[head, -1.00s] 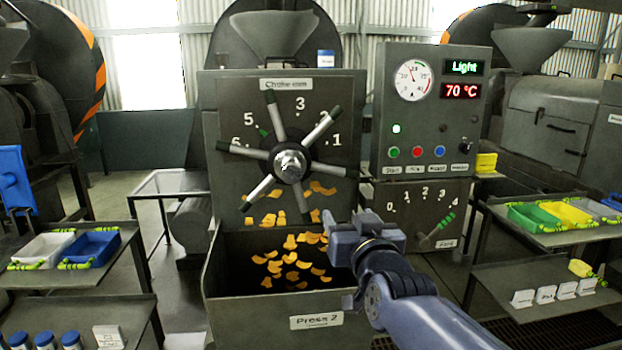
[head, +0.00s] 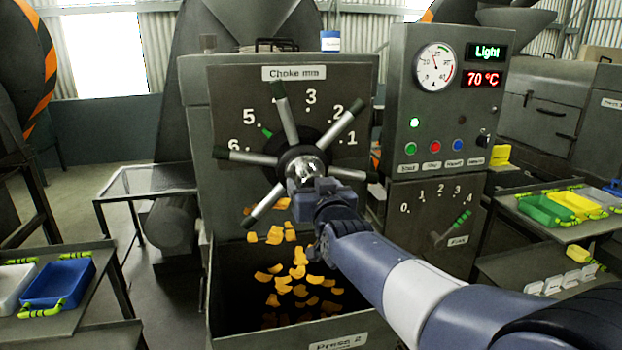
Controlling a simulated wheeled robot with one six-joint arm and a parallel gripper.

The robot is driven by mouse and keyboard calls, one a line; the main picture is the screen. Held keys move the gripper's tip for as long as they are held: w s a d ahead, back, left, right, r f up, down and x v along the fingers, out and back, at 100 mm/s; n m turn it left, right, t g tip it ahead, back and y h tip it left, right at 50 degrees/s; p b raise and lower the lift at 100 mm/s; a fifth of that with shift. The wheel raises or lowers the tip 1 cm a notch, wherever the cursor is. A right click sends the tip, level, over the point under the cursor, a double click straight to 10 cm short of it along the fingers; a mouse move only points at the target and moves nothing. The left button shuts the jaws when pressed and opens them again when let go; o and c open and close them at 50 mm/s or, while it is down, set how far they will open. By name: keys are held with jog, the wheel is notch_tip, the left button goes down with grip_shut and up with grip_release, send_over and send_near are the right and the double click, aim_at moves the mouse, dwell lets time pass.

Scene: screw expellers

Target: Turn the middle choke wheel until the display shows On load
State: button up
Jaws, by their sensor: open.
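The choke wheel (head: 301,163) of Press 2 stands on the press front, with several grey spokes with dark tips around a shiny round hub. A panel marked "Choke mm" behind it carries numbers 1 to 6, and a green mark (head: 267,132) sits near 5. The display (head: 487,52) reads "Light" in green. My gripper (head: 308,186) is in front of the wheel's lower part, just below the hub, and hides a lower spoke. It is open; its fingers are hard to make out, and I cannot tell whether it touches the wheel.
Orange flakes fall into the bin (head: 340,343) marked Press 2 below. The control box (head: 400,125) to the right has a dial, a red 70 °C readout and buttons, with a feed lever (head: 452,228) beneath. Side tables hold blue (head: 57,283), green and yellow trays.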

jog(key=shift+x, duration=0.95)
jog(key=shift+c, duration=0.3)
jog(key=c, duration=1.3)
